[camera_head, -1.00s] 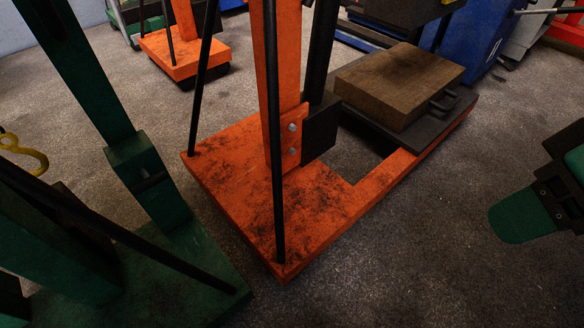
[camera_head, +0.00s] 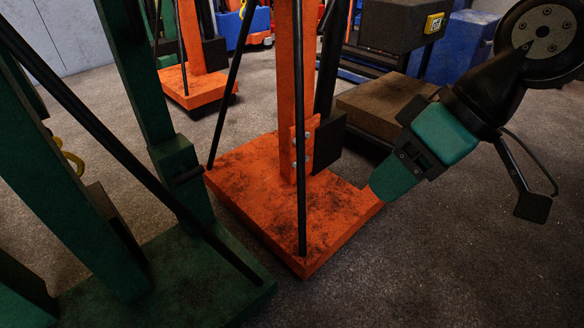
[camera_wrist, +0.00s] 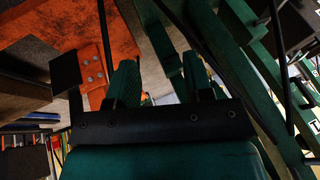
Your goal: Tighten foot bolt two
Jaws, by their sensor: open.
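The orange jack (camera_head: 260,180) stands in the middle of the head view. Silver foot bolts (camera_head: 307,160) sit on the plate at the bottom of its upright column. Their numbers cannot be read, so I cannot tell which is bolt two. In the wrist view several bolt heads (camera_wrist: 90,78) show on the orange plate, left of my fingers. My teal-green gripper (camera_head: 391,180) is right of the column and hides the right corner of the orange base. In the wrist view my gripper (camera_wrist: 160,84) has its two fingers apart, with nothing held between them.
A black slanted rod (camera_head: 300,150) rises from the orange base before the column. A dark green jack (camera_head: 190,270) stands at the left, close to the orange base. A brown block (camera_head: 375,105) lies behind my gripper. Grey floor (camera_head: 480,250) is clear at the right.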

